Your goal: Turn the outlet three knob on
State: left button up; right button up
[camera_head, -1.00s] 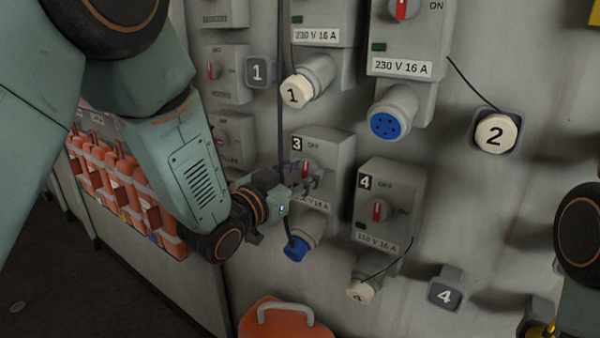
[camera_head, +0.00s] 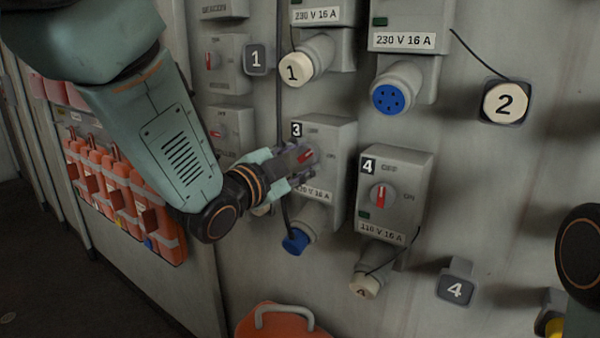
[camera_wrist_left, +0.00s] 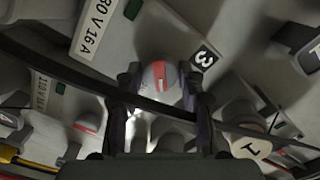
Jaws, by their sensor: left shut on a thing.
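The outlet three box (camera_head: 330,150) is a grey housing on the wall with a "3" tag at its top left. My right gripper is not in view.
The outlet four box (camera_head: 402,180) stands close at the right, its knob stripe upright at OFF. A dark cable hangs past my left gripper, near the blue socket (camera_head: 297,240). Plug one (camera_head: 295,68) is above. An orange case (camera_head: 280,322) is below. Part of my right arm shows at right.

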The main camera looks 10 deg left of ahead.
pick_arm(q)
jog(key=m+b, duration=0.7)
jog(key=shift+r+m+b, duration=0.1)
jog(key=shift+m+b, duration=1.25)
jog(key=shift+m, duration=0.05)
jog(key=shift+d, duration=0.1)
jog(key=o, duration=1.2)
jog(key=shift+c, duration=0.2)
jog(key=shift+s, duration=0.1)
